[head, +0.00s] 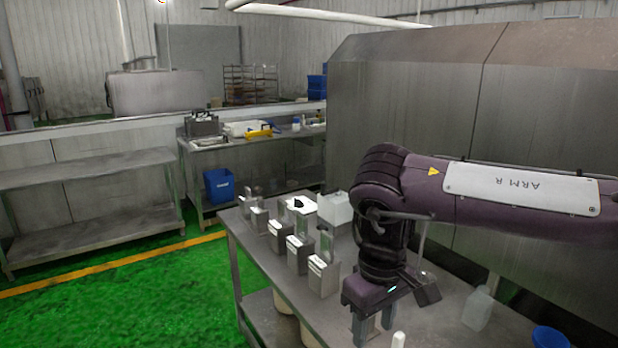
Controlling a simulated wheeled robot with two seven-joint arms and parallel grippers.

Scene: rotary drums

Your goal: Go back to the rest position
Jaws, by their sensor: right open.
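My right gripper (373,326) points down at the end of the purple right arm, which comes in from the right. Its two grey fingers are apart, and I see nothing between them. It hangs over the front part of a metal table (252,262), and the bottom of the view partly cuts off the fingertips. My left arm and left gripper are not in view.
Several steel containers (323,277) stand in a row along the table's left edge, near the gripper. A white container (335,208) stands behind. A translucent bottle (478,308) and a blue container (550,337) are at the right. The green floor (140,300) at left is clear.

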